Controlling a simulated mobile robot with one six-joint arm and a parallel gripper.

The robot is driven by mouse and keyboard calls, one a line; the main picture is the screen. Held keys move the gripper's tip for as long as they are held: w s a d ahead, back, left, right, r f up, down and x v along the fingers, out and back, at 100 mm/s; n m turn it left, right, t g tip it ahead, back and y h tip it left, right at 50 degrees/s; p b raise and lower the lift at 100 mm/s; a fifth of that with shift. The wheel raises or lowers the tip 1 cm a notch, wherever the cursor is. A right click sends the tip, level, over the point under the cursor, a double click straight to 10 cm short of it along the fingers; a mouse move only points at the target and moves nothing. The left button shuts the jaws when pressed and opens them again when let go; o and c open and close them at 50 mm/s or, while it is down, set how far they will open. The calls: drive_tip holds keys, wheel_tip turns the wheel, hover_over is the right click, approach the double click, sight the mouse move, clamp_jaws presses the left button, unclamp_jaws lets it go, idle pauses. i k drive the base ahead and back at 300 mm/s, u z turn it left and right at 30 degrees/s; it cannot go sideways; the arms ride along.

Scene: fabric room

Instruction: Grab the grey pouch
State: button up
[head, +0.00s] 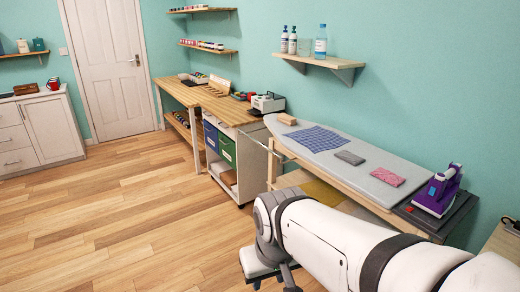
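The grey pouch (350,157) lies flat on the grey ironing board (302,139), between a blue checked cloth (317,139) and a pink patterned pouch (388,177). My gripper (275,280) is low in front of the board, at the bottom edge of the head view. It is apart from the pouch, to its lower left. The fingertips are partly cut off and small, so I cannot tell whether they are open.
A purple iron (438,190) stands on a dark rest at the board's right end. A wooden block (287,119) lies at its far end. A workbench (207,98) stands beyond. A shelf with bottles (318,61) hangs above. The wooden floor (130,220) at left is clear.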

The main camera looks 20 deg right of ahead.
sight(353, 159)
drive_tip(key=u, duration=0.25)
drive_tip(key=i, duration=2.2)
drive_tip(key=z, duration=3.25)
drive_tip(key=i, duration=1)
